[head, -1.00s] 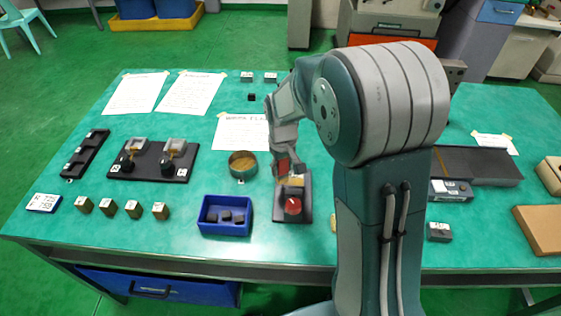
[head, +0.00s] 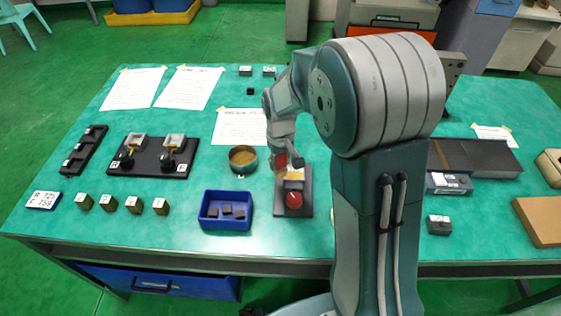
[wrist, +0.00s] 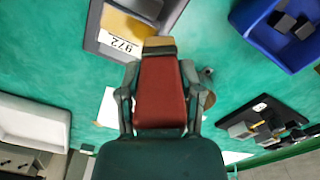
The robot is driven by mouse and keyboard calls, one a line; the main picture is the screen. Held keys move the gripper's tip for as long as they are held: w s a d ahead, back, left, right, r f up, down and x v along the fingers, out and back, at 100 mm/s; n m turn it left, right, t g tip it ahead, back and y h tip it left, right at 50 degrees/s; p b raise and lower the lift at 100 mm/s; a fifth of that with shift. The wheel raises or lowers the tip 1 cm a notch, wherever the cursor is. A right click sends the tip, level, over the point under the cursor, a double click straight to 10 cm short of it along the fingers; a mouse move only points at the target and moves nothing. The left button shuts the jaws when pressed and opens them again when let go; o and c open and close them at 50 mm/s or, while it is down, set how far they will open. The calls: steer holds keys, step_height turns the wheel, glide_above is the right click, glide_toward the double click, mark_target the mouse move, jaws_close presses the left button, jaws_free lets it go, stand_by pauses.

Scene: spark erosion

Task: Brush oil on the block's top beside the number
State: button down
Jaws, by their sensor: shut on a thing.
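My gripper (wrist: 158,108) is shut on a brush with a red handle (wrist: 159,90) and tan bristles (wrist: 158,43). In the head view the red handle (head: 282,160) points down over the holder. The brass-coloured block (wrist: 128,27) sits in a dark grey holder (wrist: 103,49). Its white label reads 972, upside down in the wrist view. The bristles overlap the block's edge just right of the label there; I cannot tell if they touch. In the head view the block (head: 293,175) is partly hidden by the brush, behind a red knob (head: 294,199).
A round tin with yellowish contents (head: 243,157) stands left of the holder. A blue bin (head: 224,224) with dark pieces is at front left. Several small blocks (head: 134,208) and a dark double fixture (head: 150,157) stand further left. Paper sheets (head: 240,127) lie behind.

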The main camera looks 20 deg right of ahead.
steer(key=shift+r, duration=0.9)
steer(key=shift+d+r, duration=0.25)
steer(key=shift+r, duration=0.3)
steer(key=shift+d+r, duration=0.2)
steer(key=shift+r, duration=0.3)
steer(key=shift+a+r, duration=0.25)
steer(key=shift+r, duration=0.65)
steer(key=shift+a+r, duration=0.25)
steer(key=shift+r, duration=0.8)
steer(key=shift+d, duration=0.35)
steer(key=shift+a, duration=0.15)
